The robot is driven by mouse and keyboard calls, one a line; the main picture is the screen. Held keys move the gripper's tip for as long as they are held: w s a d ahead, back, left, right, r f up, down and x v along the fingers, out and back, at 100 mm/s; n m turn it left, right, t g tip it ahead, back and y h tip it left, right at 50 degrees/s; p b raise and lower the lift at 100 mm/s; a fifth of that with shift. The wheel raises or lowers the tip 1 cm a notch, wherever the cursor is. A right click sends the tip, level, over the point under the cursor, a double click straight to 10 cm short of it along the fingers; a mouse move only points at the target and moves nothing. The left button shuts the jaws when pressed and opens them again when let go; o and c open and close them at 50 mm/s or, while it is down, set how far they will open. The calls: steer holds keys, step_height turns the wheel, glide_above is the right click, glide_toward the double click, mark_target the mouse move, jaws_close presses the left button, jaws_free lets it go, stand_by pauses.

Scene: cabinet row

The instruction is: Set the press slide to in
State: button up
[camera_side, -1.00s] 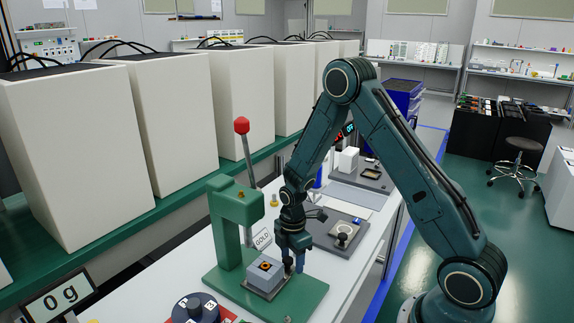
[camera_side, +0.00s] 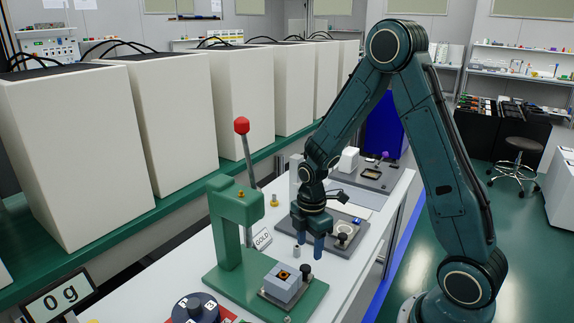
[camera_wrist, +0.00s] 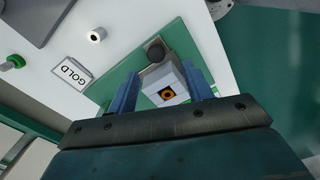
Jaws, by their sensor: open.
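The green press (camera_side: 228,220) stands on a green base plate, with a lever topped by a red knob (camera_side: 241,125). Its slide is a small grey plate (camera_side: 268,295) with a black knob (camera_side: 305,272), carrying a pale grey block (camera_side: 284,284) with an orange-and-black ring on top. The block sits to the front right of the press head, clear of it. My gripper (camera_side: 310,243) is open and empty, above and behind the slide. In the wrist view, the block (camera_wrist: 172,80) and dark knob (camera_wrist: 155,50) show between my gripper's fingers (camera_wrist: 160,78), apart from them.
A GOLD sign (camera_side: 262,238) stands behind the press. A small pale cylinder (camera_side: 297,251) is below my gripper. A grey board (camera_side: 345,247) with a round fixture lies behind. A dark dial (camera_side: 195,308) is at the front. White cabinets (camera_side: 165,110) line the left.

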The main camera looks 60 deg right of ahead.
steer(key=s+a+r+m+t, duration=0.1)
steer(key=s+a+r+m, duration=0.1)
steer(key=r, duration=0.7)
steer(key=s+a+r+m+t, duration=0.1)
steer(key=s+a+r+m, duration=0.2)
steer(key=r, duration=0.6)
steer(key=shift+s+a+r+m+t, duration=0.2)
steer(key=shift+s+m+t, duration=0.2)
steer(key=shift+s+m, duration=0.5)
steer(key=n+g, duration=0.3)
steer(key=n, duration=0.4)
glide_above(305, 267)
step_height(305, 267, down, 12)
steer(key=shift+f, duration=0.15)
steer(key=shift+f, duration=0.1)
steer(key=shift+f, duration=6.75)
